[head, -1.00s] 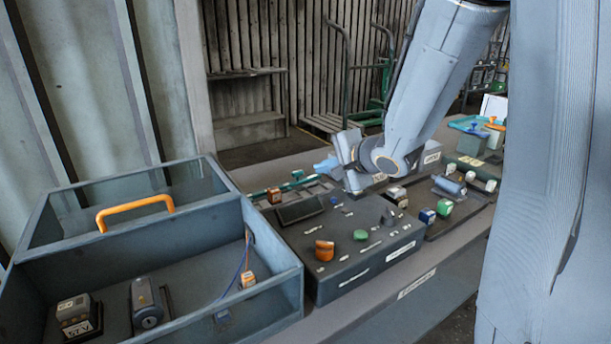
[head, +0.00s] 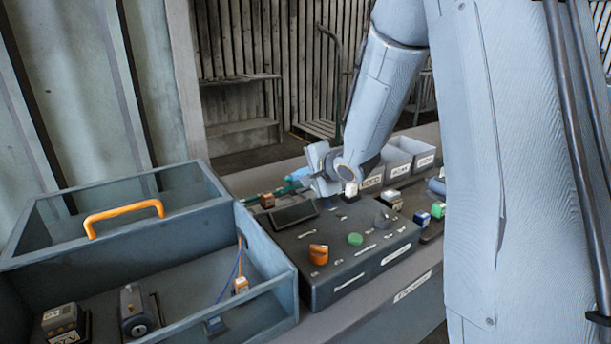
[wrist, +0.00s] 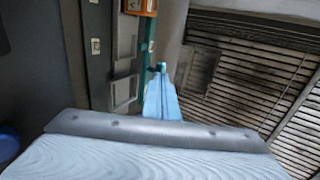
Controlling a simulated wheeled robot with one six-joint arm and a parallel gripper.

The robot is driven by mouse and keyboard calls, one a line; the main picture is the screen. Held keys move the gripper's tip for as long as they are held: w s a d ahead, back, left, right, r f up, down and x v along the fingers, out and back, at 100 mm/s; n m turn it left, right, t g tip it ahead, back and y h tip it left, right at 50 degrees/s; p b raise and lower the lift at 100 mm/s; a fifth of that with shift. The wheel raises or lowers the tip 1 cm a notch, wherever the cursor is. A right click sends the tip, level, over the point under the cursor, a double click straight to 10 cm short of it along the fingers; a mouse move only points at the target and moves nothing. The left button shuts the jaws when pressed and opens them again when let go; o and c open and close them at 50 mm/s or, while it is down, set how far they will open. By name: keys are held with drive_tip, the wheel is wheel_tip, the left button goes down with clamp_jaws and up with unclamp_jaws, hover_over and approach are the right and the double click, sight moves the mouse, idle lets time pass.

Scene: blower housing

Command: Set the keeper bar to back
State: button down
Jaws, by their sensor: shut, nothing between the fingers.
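My gripper (head: 303,172) is shut and empty at the back edge of the dark control box. Its pale blue fingers also show in the wrist view (wrist: 162,92), with their tips beside a teal bar (wrist: 147,62). In the head view the teal bar (head: 253,200) runs along the back of the box, partly hidden by my gripper. It may be the keeper bar; no readable label confirms this. A small dark teal piece (wrist: 159,67) stands at the fingertips; I cannot tell whether they touch.
The control box (head: 345,262) carries an orange knob (head: 318,254), a green button (head: 355,239) and several small switches. A grey-blue open case (head: 268,235) with an orange handle (head: 122,216) stands at left. Grey bins (head: 400,160) stand behind, to the right of my gripper.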

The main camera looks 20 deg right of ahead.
drive_tip(key=shift+w+f, duration=0.1)
drive_tip(key=shift+w, duration=0.1)
drive_tip(key=shift+w+a+p, duration=0.3)
drive_tip(key=shift+w+p, duration=0.3)
drive_tip(key=shift+w, duration=0.2)
drive_tip(key=shift+w+a+p, duration=0.3)
drive_tip(key=shift+w+p, duration=0.3)
drive_tip(key=shift+w, duration=0.2)
